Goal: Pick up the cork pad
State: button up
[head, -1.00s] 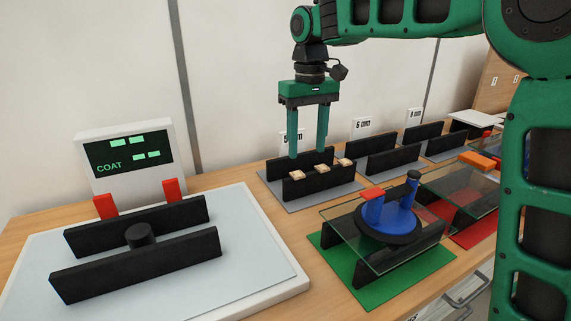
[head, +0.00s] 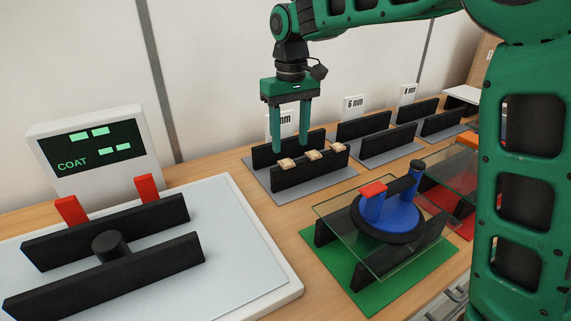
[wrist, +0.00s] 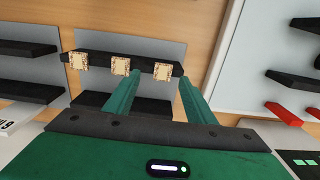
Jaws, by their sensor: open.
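Three small tan cork pads (head: 287,163) (head: 313,155) (head: 337,148) sit in a row on the front black rail of a grey-based rack. The wrist view shows them too, at left (wrist: 78,61), middle (wrist: 121,65) and right (wrist: 162,71). My gripper (head: 291,140) is open and empty, with its green fingers pointing down over the rack's left part, by the leftmost pads in the head view. In the wrist view the fingertips of my gripper (wrist: 160,78) are near the middle and right pads. I cannot tell the exact height gap.
A glass-topped stand (head: 330,211) on a green mat (head: 390,289) holds a blue piece with a black ring. A white scale (head: 275,293) with two black rails and a "COAT" display (head: 93,146) is at left. More black-railed racks (head: 375,141) stand behind to the right.

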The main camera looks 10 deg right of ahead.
aim_at(286, 162)
jog(key=f, duration=0.2)
jog(key=a+f, duration=0.1)
jog(key=f, duration=0.1)
jog(key=shift+w+f, duration=0.1)
jog(key=shift+w, duration=0.15)
jog(key=shift+f, duration=0.45)
jog(key=c, duration=1.1)
